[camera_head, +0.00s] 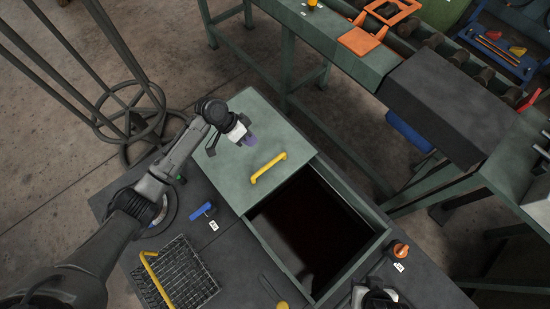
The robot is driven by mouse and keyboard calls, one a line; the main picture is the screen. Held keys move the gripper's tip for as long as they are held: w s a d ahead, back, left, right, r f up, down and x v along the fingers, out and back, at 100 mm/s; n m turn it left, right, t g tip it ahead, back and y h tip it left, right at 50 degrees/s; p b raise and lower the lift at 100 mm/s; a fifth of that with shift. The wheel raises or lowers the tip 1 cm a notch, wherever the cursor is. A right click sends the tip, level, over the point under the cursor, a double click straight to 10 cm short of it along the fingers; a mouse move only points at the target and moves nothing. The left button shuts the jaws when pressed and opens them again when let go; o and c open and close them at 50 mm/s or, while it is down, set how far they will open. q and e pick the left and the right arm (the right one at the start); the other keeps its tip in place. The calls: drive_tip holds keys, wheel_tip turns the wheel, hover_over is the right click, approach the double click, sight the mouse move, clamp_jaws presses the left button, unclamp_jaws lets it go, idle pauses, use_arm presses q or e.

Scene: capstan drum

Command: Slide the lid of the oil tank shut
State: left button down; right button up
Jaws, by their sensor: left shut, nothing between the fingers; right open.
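The oil tank (380,232) is a green box with a dark interior, set in the dark bench top. Its flat green lid (222,168) covers the upper left part, leaving a wide dark opening at the lower right. A yellow bar handle (268,168) is on the lid near the opening. My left gripper (250,140) is shut and empty over the lid, up and left of the handle and apart from it. I cannot tell its height above the lid. My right gripper (375,297) shows partly at the bottom edge, right of the tank; its fingers are not clear.
A wire basket (185,278) with a yellow handle and a blue item (203,210) lie left of the tank. An orange knob (400,249) stands at its right. A green bench (345,50) with a dark box (440,105) stands behind, across a floor gap.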

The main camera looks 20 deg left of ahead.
use_arm(q)
drive_tip(key=w+a+f+b, duration=0.2)
drive_tip(key=w+b, duration=0.1)
drive_tip(key=w, duration=0.1)
drive_tip(key=b, duration=0.4)
approach(272, 151)
drive_tip(key=shift+h, duration=0.4)
drive_tip(key=x, duration=0.3)
drive_tip(key=w+x, duration=0.1)
drive_tip(key=x, duration=0.2)
drive_tip(key=shift+w+d+r, duration=0.1)
drive_tip(key=shift+d+r, duration=0.05)
drive_tip(key=shift+r, duration=0.05)
drive_tip(key=shift+s+d+r, duration=0.45)
drive_tip(key=shift+s+d, duration=0.1)
drive_tip(key=shift+d, duration=0.25)
drive_tip(key=shift+s+d+r, duration=0.15)
drive_tip(key=shift+s+d, duration=0.35)
drive_tip(key=shift+d, duration=0.25)
use_arm(e)
wheel_tip(272, 151, down, 8)
drive_tip(key=shift+w+a+f, duration=0.15)
drive_tip(key=shift+f, duration=0.05)
